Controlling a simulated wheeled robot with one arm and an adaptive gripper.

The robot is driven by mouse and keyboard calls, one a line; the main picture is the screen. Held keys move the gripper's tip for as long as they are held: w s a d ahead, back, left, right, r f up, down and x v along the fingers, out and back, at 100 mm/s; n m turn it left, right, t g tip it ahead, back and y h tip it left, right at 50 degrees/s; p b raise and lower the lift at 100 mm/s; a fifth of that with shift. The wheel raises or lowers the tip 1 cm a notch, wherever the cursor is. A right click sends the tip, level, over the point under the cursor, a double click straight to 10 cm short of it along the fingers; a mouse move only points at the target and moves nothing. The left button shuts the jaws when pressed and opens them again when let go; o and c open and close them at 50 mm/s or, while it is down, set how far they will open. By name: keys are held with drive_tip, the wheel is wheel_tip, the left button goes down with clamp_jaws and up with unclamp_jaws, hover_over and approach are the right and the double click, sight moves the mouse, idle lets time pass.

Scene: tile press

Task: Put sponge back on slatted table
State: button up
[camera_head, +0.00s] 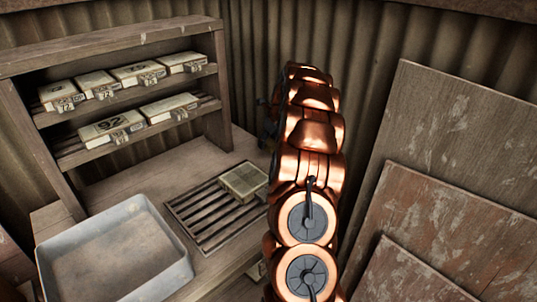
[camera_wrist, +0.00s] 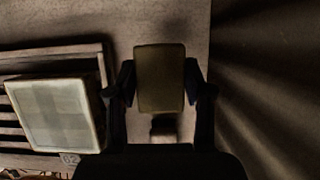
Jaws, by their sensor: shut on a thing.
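The sponge (camera_wrist: 160,65) is a brownish block in the wrist view. My gripper (camera_wrist: 159,82) is shut on it, with one dark finger on each side. The slatted table (camera_head: 200,220) is a dark slatted panel at the middle of the workbench in the head view. Its edge also shows at the left of the wrist view (camera_wrist: 50,55). The held sponge is right of the slats in the wrist view, over plain bench. In the head view my copper arm hides most of the gripper and the sponge.
A pale tile block (camera_head: 243,181), tagged 02 in the wrist view (camera_wrist: 55,115), sits on the slats at the far right. A grey basin (camera_head: 165,225) stands left of the slats. A shelf (camera_head: 222,75) holds several numbered blocks. Boards (camera_head: 430,160) lean at the right.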

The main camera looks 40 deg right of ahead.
sight(268, 160)
drive_tip(key=shift+f+p, duration=0.3)
drive_tip(key=shift+f, duration=2.5)
drive_tip(key=o, duration=1)
drive_tip(key=shift+f, duration=0.1)
